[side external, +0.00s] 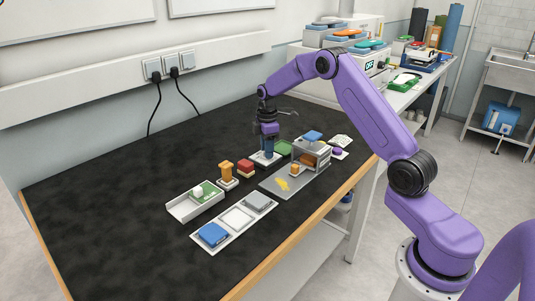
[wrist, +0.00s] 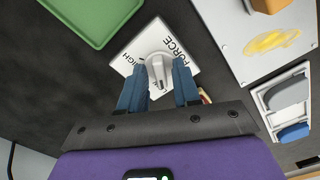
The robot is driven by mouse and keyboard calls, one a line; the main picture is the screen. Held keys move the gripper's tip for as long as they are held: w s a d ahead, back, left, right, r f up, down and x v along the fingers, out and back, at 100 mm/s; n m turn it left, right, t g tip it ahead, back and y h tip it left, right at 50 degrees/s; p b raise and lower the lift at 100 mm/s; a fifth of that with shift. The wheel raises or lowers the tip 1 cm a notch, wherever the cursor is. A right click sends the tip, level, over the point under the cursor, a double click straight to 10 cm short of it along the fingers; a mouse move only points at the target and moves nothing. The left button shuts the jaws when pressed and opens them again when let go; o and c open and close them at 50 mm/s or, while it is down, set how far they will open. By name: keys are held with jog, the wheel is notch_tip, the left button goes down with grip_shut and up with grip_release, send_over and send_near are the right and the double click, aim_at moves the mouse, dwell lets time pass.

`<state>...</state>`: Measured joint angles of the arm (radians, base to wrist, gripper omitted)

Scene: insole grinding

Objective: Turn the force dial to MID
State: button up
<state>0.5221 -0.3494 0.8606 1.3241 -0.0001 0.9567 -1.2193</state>
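The force dial is a white square plate (wrist: 128,61) with a pale grey knob (wrist: 157,66). "FORCE" and "HIGH" show on the plate in the wrist view; another label at the lower edge is mostly hidden. The knob's narrow pointer is aimed toward the bottom of the wrist picture. My gripper (wrist: 160,80) points down over the dial, its two blue fingers apart on either side of the pointer, with dark gaps showing. I cannot tell whether either finger touches it. In the side view my gripper (side external: 267,155) stands over the white plate (side external: 257,160), hiding the knob.
A green tray (wrist: 92,18) lies close beside the dial. A grey plate with a yellow smear (wrist: 272,42) lies on the other side, with a grinding machine (side external: 312,153) at its end. A red block (side external: 245,168) and an orange piece (side external: 226,172) stand nearby. The black table's left is clear.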

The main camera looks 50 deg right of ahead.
jog(key=shift+c, duration=0.3)
grip_shut()
jog(key=m, duration=0.5)
jog(key=shift+m, duration=0.4)
jog(key=m, duration=0.5)
jog(key=shift+o, duration=0.3)
grip_release()
jog(key=shift+m, duration=0.3)
jog(key=shift+r, duration=0.1)
